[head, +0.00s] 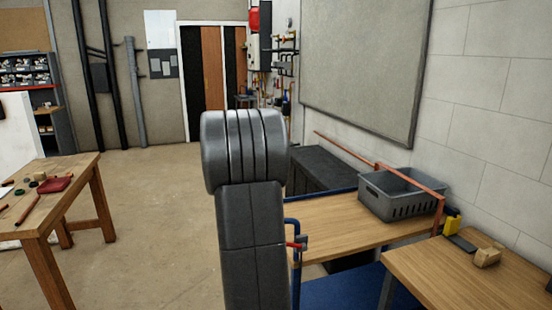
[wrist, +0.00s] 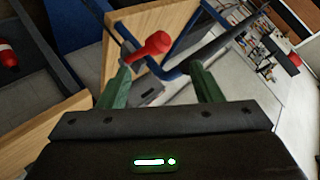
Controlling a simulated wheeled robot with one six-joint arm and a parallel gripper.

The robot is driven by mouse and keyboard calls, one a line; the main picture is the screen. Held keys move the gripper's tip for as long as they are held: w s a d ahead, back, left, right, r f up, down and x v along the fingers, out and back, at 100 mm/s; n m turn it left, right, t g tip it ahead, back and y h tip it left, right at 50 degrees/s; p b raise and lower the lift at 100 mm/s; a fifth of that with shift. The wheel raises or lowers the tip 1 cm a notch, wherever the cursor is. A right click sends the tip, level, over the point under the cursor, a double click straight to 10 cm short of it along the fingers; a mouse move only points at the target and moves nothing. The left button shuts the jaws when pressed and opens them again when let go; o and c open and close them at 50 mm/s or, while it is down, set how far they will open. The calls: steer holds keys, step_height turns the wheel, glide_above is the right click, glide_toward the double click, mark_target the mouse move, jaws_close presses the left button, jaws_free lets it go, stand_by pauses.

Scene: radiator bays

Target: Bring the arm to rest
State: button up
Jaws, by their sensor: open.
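My arm (head: 250,240) rises in the middle of the head view, its rounded dark grey joint up and in front of the room. My gripper (wrist: 160,82) shows in the wrist view with its two green fingers spread apart. No object is held between them. A red knob-like part (wrist: 152,48) shows beyond the left finger, near a blue tube frame (wrist: 185,68); whether the finger touches it cannot be told. In the head view my gripper is not visible, and the arm hides part of the floor and bench.
A wooden bench (head: 330,222) with a blue frame stands right of my arm, bearing a grey crate (head: 380,207). Another wooden table (head: 455,280) is at lower right. A work table (head: 60,185) with small parts stands left. Open floor (head: 150,220) lies between.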

steer(key=x, duration=1.1)
steer(key=shift+w+f+b, duration=0.1)
steer(key=shift+f+b, duration=0.2)
steer(key=shift+b, duration=0.1)
steer(key=shift+w+f+b, duration=0.4)
steer(key=shift+f+b, duration=0.45)
step_height(320, 180, down, 9)
steer(key=n+t+h+b, duration=0.5)
steer(key=n+b, duration=0.1)
steer(key=b, duration=0.8)
steer(key=shift+d+r+v, duration=0.1)
steer(key=shift+r+v, duration=0.1)
steer(key=shift+v, duration=1.1)
steer(key=shift+d+r+v, duration=0.1)
steer(key=shift+r+v, duration=0.05)
steer(key=shift+v, duration=1.15)
steer(key=shift+s, duration=0.1)
